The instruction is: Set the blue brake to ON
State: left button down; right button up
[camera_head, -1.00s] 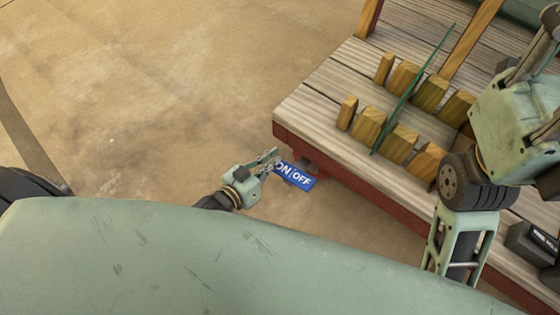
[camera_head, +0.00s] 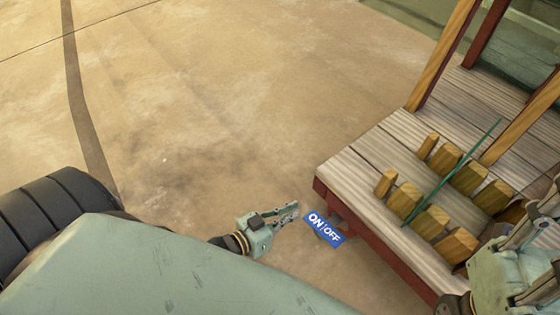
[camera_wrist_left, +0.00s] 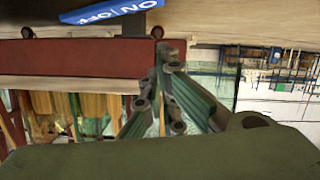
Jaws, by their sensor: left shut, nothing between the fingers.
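The blue brake plate (camera_head: 324,228), lettered ON and OFF in white, sits at the side of the wooden platform, near its front left corner. In the left wrist view the blue plate (camera_wrist_left: 108,11) shows at the top edge. My left gripper (camera_head: 293,209) is shut and empty, just left of the ON end, with a small gap in the head view. In the left wrist view its fingers (camera_wrist_left: 165,112) are seen close up. My right gripper is not clearly seen; only parts of my right arm show at the lower right. The brake's lever position cannot be told.
The wooden platform (camera_head: 372,160) with a red side edge fills the right. Several wooden blocks (camera_head: 406,200) stand on it around a thin green bar (camera_head: 452,172). Wooden posts (camera_head: 444,55) rise behind. The brown floor (camera_head: 200,110) at the left is clear.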

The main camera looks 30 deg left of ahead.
pick_arm(q)
jog(key=v, duration=0.3)
jog(key=shift+s+a+p, duration=0.1)
jog(key=shift+s+p, duration=0.15)
jog(key=shift+p, duration=0.15)
